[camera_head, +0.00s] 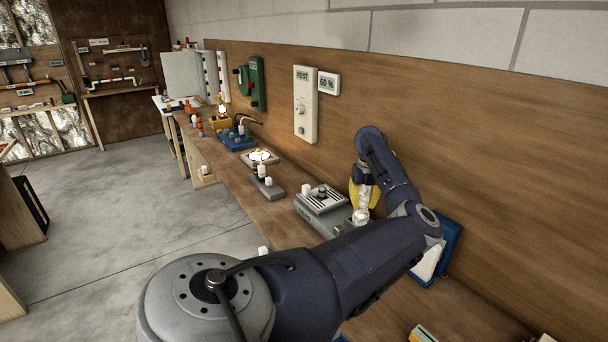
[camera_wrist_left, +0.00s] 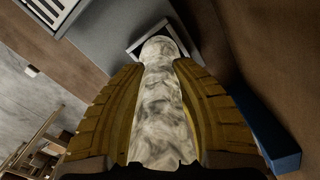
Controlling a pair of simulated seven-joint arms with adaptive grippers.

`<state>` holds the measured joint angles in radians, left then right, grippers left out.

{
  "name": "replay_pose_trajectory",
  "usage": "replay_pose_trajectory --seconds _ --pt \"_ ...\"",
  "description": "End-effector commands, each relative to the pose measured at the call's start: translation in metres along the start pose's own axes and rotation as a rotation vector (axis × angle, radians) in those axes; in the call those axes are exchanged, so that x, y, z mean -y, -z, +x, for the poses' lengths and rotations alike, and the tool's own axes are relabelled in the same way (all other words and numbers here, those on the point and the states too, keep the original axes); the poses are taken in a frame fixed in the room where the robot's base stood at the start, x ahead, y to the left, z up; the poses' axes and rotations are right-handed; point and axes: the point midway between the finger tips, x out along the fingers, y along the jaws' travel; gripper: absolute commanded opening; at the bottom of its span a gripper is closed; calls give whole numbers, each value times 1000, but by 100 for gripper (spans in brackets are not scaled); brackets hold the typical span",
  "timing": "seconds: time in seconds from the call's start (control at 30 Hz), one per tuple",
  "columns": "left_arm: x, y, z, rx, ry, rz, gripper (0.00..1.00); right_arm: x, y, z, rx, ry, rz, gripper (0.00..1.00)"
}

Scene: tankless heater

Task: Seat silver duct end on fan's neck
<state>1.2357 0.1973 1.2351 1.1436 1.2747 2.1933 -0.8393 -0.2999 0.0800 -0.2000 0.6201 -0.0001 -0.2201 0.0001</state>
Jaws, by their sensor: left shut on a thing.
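My left gripper (camera_head: 364,192) has yellow fingers and is shut on the silver duct (camera_head: 362,203), a crinkled, shiny tube. In the left wrist view the duct (camera_wrist_left: 161,110) runs up between the two fingers (camera_wrist_left: 160,95). Its far end lies over a pale square-framed collar (camera_wrist_left: 135,51) on the side of the grey fan unit (camera_wrist_left: 105,28). The duct hides most of this collar, so I cannot tell whether its end is around the neck or just in front. In the head view the fan unit (camera_head: 318,197) stands left of the gripper. My right gripper is not in view.
A wooden wall (camera_head: 480,150) rises close behind the gripper. A blue object (camera_wrist_left: 273,138) stands to the right in the left wrist view. A small grey device (camera_head: 267,187) and a blue tray (camera_head: 236,139) lie farther along the bench.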

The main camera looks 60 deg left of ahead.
Motion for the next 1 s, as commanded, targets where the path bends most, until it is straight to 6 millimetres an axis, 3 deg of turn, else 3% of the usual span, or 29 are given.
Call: replay_pose_trajectory --seconds 1.0 --pt "0 0 10 0 -1 0 0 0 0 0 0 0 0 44"
